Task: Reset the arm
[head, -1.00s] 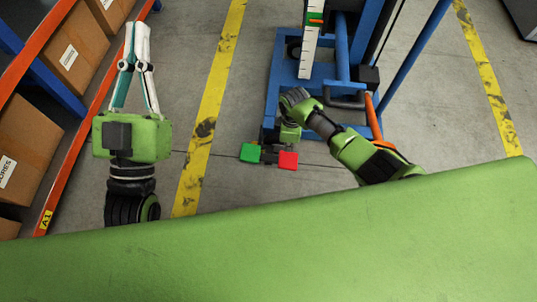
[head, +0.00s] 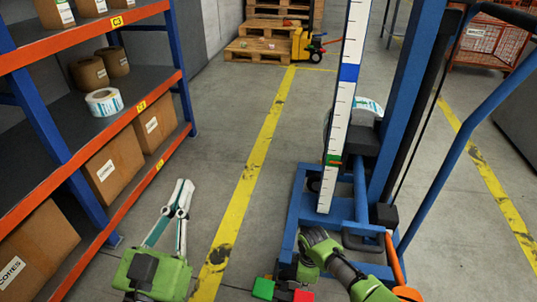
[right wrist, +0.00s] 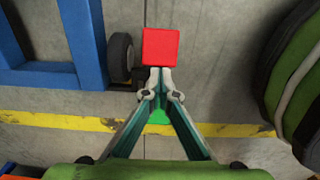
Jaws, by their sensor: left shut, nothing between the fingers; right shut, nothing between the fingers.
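My left gripper (head: 183,183) is in the lower left of the head view, over the floor between the shelf and the yellow line. Its fingers are shut and empty. My right arm (head: 335,262) reaches in from the lower right, in front of the blue lift's base; its fingers are hidden in the head view. In the right wrist view the right gripper (right wrist: 155,73) is shut and empty. Its tips appear just below a red block (right wrist: 160,47), with a green patch (right wrist: 160,117) between the fingers; I cannot tell whether they touch.
The blue lift (head: 408,95) with a scaled mast carries a white label roll (head: 368,106). Another label roll (head: 104,102) lies on the orange-edged shelf (head: 62,145) at left. Pallets (head: 265,48) stand at the back.

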